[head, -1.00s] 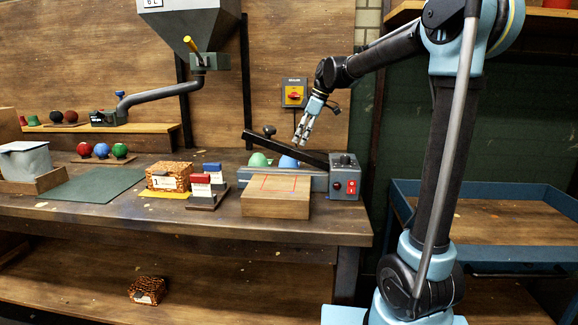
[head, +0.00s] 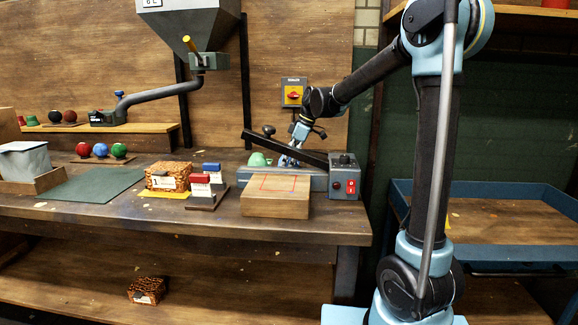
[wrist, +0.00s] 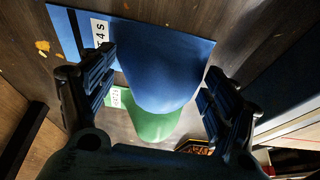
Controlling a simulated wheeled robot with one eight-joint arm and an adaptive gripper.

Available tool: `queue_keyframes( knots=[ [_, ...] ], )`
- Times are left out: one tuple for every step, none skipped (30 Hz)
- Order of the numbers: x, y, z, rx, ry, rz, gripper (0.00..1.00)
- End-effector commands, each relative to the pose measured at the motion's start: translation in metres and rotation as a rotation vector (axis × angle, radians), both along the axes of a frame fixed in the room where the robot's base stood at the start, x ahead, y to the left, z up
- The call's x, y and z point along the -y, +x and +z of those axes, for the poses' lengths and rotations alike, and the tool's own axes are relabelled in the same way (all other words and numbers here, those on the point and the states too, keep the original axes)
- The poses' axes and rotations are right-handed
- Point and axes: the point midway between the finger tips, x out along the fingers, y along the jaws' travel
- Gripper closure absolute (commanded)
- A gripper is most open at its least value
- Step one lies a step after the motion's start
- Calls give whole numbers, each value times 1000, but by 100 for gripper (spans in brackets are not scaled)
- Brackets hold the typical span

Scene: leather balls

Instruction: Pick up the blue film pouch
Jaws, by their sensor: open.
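The blue film pouch (wrist: 160,62) lies on the workbench in the wrist view, a flat sheet with a rounded bulge and a white label at its left. My gripper (wrist: 155,88) is open, with a finger on either side of the pouch's bulge and nothing held. Whether the fingers touch it I cannot tell.
The heat sealer (head: 345,178), with its raised dark bar (head: 285,148), stands just in front of the pouches. A wooden block (head: 276,199) is before it. Red and blue stamps (head: 205,184) and a patterned box (head: 170,174) stand to the left. A green mat (head: 90,185) is clear.

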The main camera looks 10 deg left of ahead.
Motion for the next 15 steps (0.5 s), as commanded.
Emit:
queue_keyframes(
  knots=[
    [0, 0, 0, 0, 0, 0, 20],
    [0, 0, 0, 0, 0, 0, 20],
    [0, 0, 0, 0, 0, 0, 20],
    [0, 0, 0, 0, 0, 0, 20],
    [0, 0, 0, 0, 0, 0, 20],
    [0, 0, 0, 0, 0, 0, 29],
    [0, 0, 0, 0, 0, 0, 36],
    [0, 0, 0, 0, 0, 0, 42],
    [0, 0, 0, 0, 0, 0, 51],
    [0, 0, 0, 0, 0, 0, 58],
    [0, 0, 0, 0, 0, 0, 65],
    [0, 0, 0, 0, 0, 0, 74],
    [0, 0, 0, 0, 0, 0, 75],
    [0, 0, 0, 0, 0, 0, 75],
    [0, 0, 0, 0, 0, 0, 75]
  ],
)
